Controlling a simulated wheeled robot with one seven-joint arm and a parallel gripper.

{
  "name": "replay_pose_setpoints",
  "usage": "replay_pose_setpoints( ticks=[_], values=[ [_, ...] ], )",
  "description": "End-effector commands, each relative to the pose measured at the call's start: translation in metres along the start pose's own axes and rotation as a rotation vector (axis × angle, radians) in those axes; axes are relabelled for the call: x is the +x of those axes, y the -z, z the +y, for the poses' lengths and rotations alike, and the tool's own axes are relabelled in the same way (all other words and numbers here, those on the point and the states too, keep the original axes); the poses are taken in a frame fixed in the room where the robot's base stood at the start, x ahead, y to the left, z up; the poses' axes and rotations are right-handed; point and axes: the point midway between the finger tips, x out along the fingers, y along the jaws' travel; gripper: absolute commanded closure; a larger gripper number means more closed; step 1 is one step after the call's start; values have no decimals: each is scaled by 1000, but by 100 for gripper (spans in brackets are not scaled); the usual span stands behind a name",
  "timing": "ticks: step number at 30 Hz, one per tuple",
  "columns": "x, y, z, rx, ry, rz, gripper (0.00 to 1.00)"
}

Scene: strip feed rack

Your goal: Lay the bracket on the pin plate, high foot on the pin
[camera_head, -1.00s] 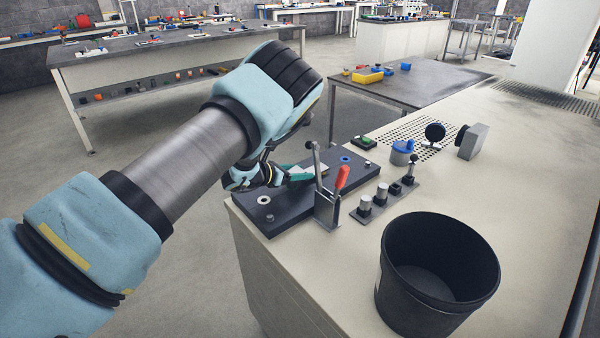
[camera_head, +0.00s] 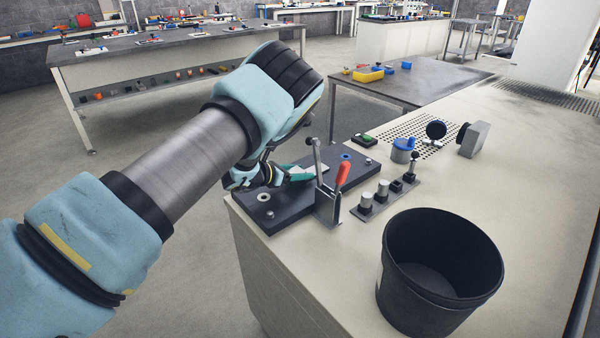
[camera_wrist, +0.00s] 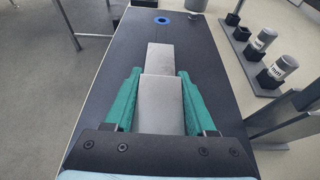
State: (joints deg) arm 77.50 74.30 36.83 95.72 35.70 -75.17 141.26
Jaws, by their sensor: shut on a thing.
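The bracket (camera_wrist: 160,104) is a plain grey stepped piece, with a nearer block and a narrower part reaching away from me in the wrist view. My gripper (camera_wrist: 159,74) has teal fingers shut on its two sides. In the head view my gripper (camera_head: 292,174) is over the dark pin plate (camera_head: 293,206), and only a pale bit of the bracket shows there. The plate has a blue ring (camera_head: 346,157) at its far end and a pale ring (camera_head: 263,196) at its near end. I cannot tell whether the bracket touches the plate; the plate beneath it is hidden.
A black bucket (camera_head: 440,280) stands at the front right.

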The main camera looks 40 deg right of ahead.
Motion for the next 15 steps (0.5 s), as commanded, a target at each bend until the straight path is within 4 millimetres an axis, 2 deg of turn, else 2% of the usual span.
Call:
replay_pose_setpoints(
  ticks=[2,3,12,15],
  values=[
    [1,1,0,1,0,-2,100],
    [1,1,0,1,0,-2,43],
    [1,1,0,0,0,-1,9],
    [1,1,0,0,0,-1,9]
  ],
)
